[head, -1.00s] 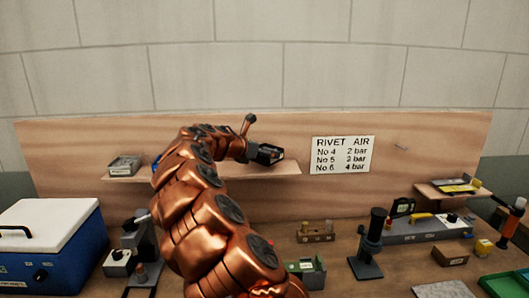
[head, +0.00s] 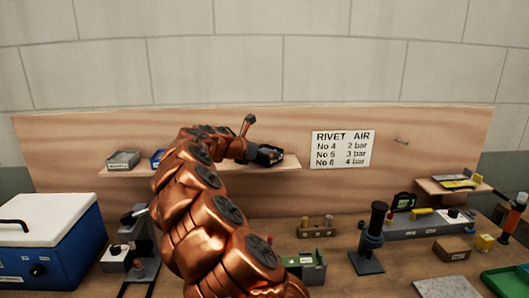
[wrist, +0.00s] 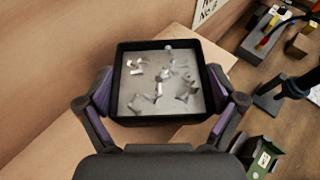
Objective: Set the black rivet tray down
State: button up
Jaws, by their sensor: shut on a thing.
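The black rivet tray (wrist: 118,82) is square, with a pale inside holding several loose silvery rivets (wrist: 165,78). My gripper (wrist: 160,102) has its fingers on the tray's left and right sides in the wrist view. In the head view, my gripper (head: 262,154) is at the right part of the wooden wall shelf (head: 288,164), with the dark tray hard to make out there. The shelf shows below and beside the tray in the wrist view (wrist: 60,145). I cannot tell whether the tray's bottom touches it.
A grey tray (head: 123,160) and a partly hidden blue tray (head: 156,158) sit on the shelf's left part. The bench below holds a blue cooler (head: 45,245), a black stand (head: 370,245) and a green-fronted box (head: 305,266). A pressure sign (head: 343,149) hangs right of the shelf.

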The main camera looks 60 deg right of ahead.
jog(key=shift+f, duration=0.35)
jog(key=o, duration=1.1)
jog(key=v, duration=1.2)
jog(key=shift+s, duration=0.1)
